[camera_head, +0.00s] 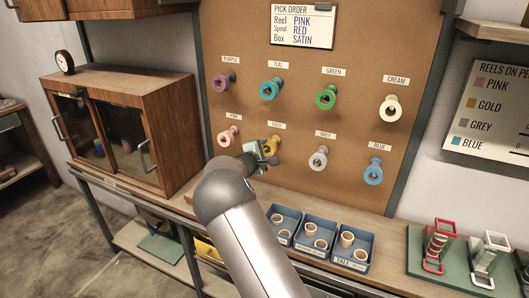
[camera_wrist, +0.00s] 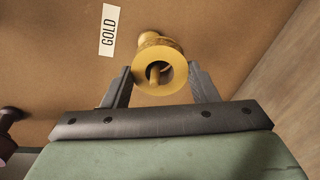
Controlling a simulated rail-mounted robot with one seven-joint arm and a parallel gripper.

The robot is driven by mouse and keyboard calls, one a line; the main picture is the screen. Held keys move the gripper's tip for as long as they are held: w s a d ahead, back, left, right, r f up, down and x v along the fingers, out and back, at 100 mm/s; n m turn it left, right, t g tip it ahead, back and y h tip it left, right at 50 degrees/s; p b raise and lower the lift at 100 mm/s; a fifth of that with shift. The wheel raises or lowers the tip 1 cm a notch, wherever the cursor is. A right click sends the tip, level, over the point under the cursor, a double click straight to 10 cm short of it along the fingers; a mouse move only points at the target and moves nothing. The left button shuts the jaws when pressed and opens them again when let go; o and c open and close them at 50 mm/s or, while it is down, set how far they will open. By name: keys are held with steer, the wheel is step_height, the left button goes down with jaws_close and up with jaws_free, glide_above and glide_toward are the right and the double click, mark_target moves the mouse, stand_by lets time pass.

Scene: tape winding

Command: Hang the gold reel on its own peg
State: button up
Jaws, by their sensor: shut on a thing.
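The gold reel (camera_wrist: 178,86) is between my gripper's fingers (camera_wrist: 161,76) in the wrist view, with its round flange facing the camera. A peg (camera_wrist: 154,75) shows inside the reel's hole, so the reel appears to be around it. The GOLD label (camera_wrist: 108,31) is on the board beside the reel. In the head view the gold reel (camera_head: 273,144) is at the board in the lower row, partly hidden by my gripper (camera_head: 266,158). My gripper is shut on the reel. How far the reel sits along the peg cannot be told.
A pink reel (camera_head: 227,136) hangs to the left and a grey reel (camera_head: 318,159) to the right; a teal reel (camera_head: 270,89) is above. Blue trays (camera_head: 283,224) with rings stand on the bench below. A wooden cabinet (camera_head: 130,115) stands at left.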

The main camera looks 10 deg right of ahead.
steer(key=o, duration=1.1)
steer(key=shift+c, duration=0.2)
steer(key=shift+s, duration=0.1)
steer(key=b+v, duration=0.5)
steer(key=v, duration=1.2)
steer(key=s+d+f+m+g+y, duration=0.1)
steer(key=s+d+f+m+g, duration=0.1)
steer(key=s+d+m+g, duration=0.6)
steer(key=s+d+f+m+g+y, duration=0.15)
steer(key=s+d, duration=0.45)
steer(key=s, duration=0.6)
steer(key=s+a+f+m+g+y, duration=0.1)
steer(key=s+a+f+m+y, duration=0.1)
steer(key=s, duration=0.8)
steer(key=s+a+f+m+g+y, duration=0.2)
steer(key=s+a+m+y, duration=0.1)
steer(key=s, duration=0.8)
steer(key=shift+s+a+m+y, duration=0.35)
steer(key=shift+m+y, duration=0.1)
steer(key=shift+y, duration=0.3)
